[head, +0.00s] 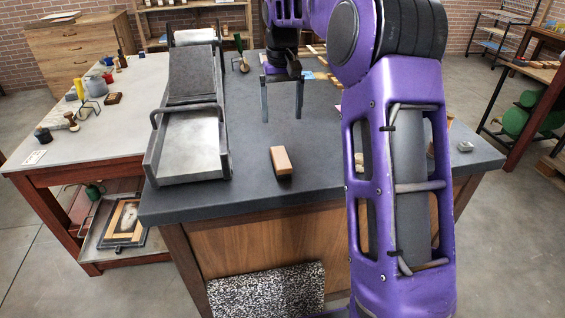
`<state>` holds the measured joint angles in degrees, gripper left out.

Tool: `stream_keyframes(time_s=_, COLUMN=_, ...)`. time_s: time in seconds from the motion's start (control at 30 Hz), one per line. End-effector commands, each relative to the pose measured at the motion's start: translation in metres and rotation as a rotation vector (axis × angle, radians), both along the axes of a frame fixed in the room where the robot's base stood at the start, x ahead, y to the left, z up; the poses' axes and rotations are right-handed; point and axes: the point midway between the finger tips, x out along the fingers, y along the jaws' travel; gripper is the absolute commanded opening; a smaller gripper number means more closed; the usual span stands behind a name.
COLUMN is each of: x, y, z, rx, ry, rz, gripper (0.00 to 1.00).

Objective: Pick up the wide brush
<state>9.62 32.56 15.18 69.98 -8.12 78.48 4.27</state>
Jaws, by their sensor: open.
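A tan wooden block with a dark lower part, which looks like the wide brush (281,158), lies on the dark grey tabletop (322,165) near its front edge. Its long side runs roughly away from me. My gripper (282,115) points down with its two grey fingers apart and nothing between them. It is above the tabletop, farther back than the block and apart from it. My purple forearm covers the right part of the table, so anything behind it is hidden.
A metal press bed (190,145) with a raised rim and roller stands left of the block. A pale table (60,125) with jars and tools adjoins at left. Small wooden pieces lie at the back, partly behind my arm. A small grey item (465,146) sits at right.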

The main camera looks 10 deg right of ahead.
Motion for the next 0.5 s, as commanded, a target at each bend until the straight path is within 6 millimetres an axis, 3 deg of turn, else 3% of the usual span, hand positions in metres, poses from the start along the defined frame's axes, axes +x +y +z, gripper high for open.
stream_keyframes(time_s=0.3, x=-0.001, y=0.000, z=-0.072, rx=-0.001, ry=0.005, rz=-0.002, gripper=0.90)
stream_keyframes(time_s=0.5, x=0.000, y=0.000, z=-0.099, rx=-0.002, ry=0.003, rz=0.000, gripper=0.90)
